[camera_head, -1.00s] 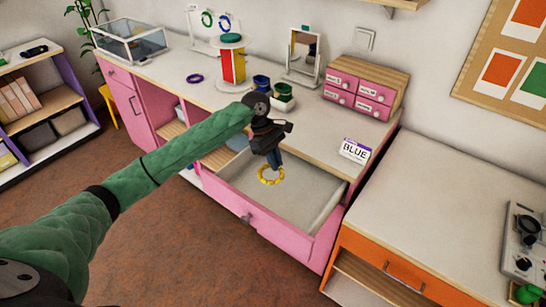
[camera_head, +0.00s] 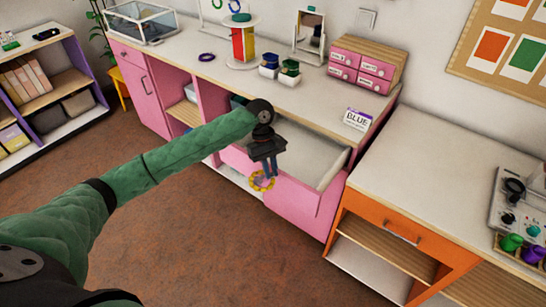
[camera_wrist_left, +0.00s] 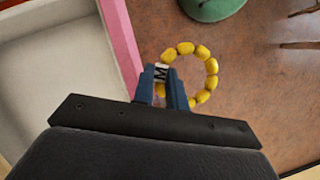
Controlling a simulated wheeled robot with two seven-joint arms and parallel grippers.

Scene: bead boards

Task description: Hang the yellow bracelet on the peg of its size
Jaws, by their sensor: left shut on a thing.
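My left gripper (camera_head: 266,172) is shut on the yellow bracelet (camera_head: 262,189), which hangs below the fingertips just outside the open pink drawer's front. In the left wrist view the gripper (camera_wrist_left: 166,85) pinches the ring at a white bead marked M, and yellow beads (camera_wrist_left: 211,67) spread beyond the fingers over the brown floor. My right gripper is out of view.
The pink drawer (camera_head: 300,207) stands open below the counter. On the counter are a purple bracelet (camera_head: 206,57), a colored carousel (camera_head: 243,42), small cups (camera_head: 289,68), a mirror (camera_head: 309,30), pink drawers (camera_head: 361,66) and a BLUE card (camera_head: 357,119).

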